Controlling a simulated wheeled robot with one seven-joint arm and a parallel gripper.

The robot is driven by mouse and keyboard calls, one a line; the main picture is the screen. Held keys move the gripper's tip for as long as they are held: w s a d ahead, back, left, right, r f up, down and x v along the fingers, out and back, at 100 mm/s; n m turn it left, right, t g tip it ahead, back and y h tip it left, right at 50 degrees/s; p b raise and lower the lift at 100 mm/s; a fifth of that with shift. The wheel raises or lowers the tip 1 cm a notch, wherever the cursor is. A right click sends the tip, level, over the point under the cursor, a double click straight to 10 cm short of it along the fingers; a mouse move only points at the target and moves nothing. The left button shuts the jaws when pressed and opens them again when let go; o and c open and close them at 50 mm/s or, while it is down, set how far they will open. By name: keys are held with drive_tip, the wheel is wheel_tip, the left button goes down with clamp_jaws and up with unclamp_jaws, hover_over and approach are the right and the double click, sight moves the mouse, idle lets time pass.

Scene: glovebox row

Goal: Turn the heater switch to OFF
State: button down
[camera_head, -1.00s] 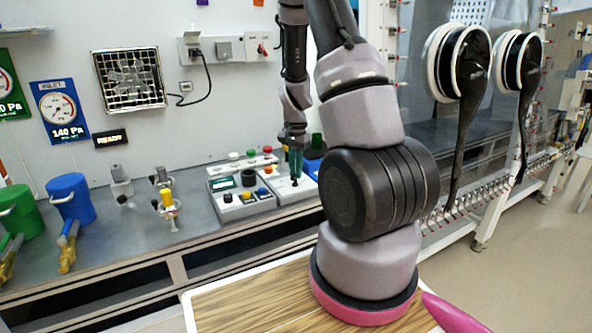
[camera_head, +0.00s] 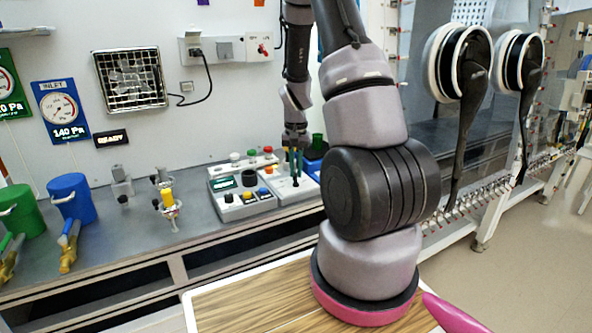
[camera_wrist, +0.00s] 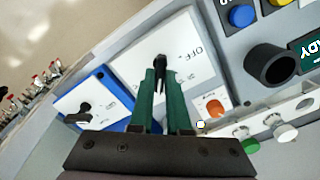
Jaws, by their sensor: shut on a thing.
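The heater switch is a black handle (camera_wrist: 160,66) on a white panel (camera_wrist: 125,57) with OFF printed to its right in the wrist view. My gripper's two green fingers (camera_wrist: 161,85) are shut on this handle from both sides. The handle points roughly along the fingers, and its lower part is hidden between them. I cannot tell its exact setting. In the head view my gripper (camera_head: 294,160) points down at the right part of the control panel (camera_head: 294,188); the handle is too small to make out there.
A blue box (camera_wrist: 99,92) with another black knob stands beside the panel. An orange rocker (camera_wrist: 213,106) and a black round knob (camera_wrist: 270,64) are close on the other side.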

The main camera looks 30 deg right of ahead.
sight(296, 173)
drive_tip(key=c, duration=0.9)
unclamp_jaws()
wheel_tip(296, 173, up, 11)
drive_tip(key=shift+f, duration=0.1)
